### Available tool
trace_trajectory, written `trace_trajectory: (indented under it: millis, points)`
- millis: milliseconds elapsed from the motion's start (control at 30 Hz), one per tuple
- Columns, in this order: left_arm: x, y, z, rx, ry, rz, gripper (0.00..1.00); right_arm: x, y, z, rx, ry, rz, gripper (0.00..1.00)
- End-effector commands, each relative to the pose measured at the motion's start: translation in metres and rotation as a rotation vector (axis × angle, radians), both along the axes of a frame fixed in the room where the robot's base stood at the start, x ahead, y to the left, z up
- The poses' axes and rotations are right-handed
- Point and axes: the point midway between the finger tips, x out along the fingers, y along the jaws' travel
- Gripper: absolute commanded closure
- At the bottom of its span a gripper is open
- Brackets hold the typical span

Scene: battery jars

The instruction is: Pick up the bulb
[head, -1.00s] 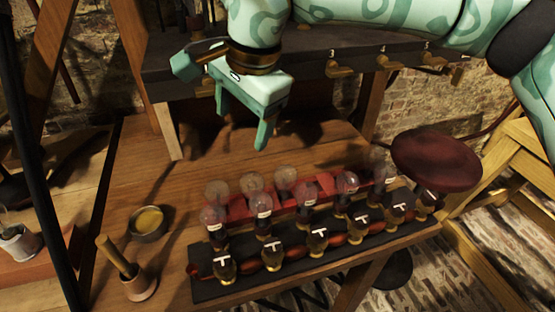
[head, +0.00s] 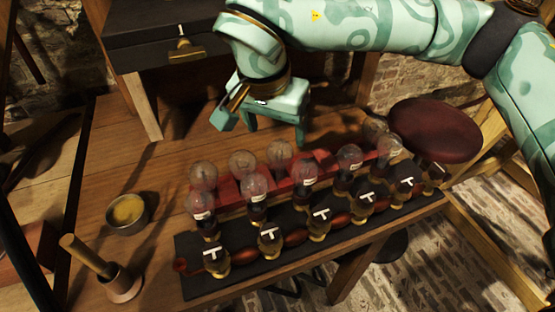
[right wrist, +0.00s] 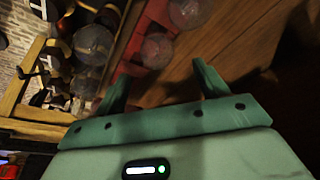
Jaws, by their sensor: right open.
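Several clear glass bulbs stand in two rows on the table. The back ones, such as a bulb (head: 242,162), are by a red rack (head: 230,191). The front ones, such as a labelled bulb (head: 254,185), are upright in dark sockets. I cannot tell which bulb is meant. My right gripper (head: 274,128) is open and empty, fingers pointing down, above the table behind the back row. In the right wrist view the open fingers (right wrist: 161,84) have clear bulbs (right wrist: 190,12) beyond them, apart from them. My left gripper is not in view.
A black board (head: 192,288) with several brass T-marked fittings lies along the front. A small bowl (head: 143,217) and a pestle in a cup (head: 122,287) stand at left. A dark red stool seat (head: 435,130) is at right. Bare wood lies left of the bulbs.

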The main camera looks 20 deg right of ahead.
Motion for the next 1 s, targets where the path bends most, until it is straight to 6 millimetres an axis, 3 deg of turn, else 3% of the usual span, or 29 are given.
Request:
trace_trajectory:
  millis: [467,767,933,967,1000]
  points:
    - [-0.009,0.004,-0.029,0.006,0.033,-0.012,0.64,0.011,-0.014,-0.062,0.001,0.005,0.001,0.27]
    - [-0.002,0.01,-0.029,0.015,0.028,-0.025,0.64,0.012,-0.015,-0.063,0.001,-0.002,0.001,0.27]
    - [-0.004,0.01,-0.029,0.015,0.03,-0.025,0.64,0.012,-0.015,-0.063,0.001,-0.002,0.001,0.72]
    - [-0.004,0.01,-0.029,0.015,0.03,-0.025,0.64,0.012,-0.015,-0.063,0.001,-0.002,0.001,0.79]
    - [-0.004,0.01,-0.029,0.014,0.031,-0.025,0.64,0.012,-0.015,-0.063,0.001,-0.002,0.001,0.79]
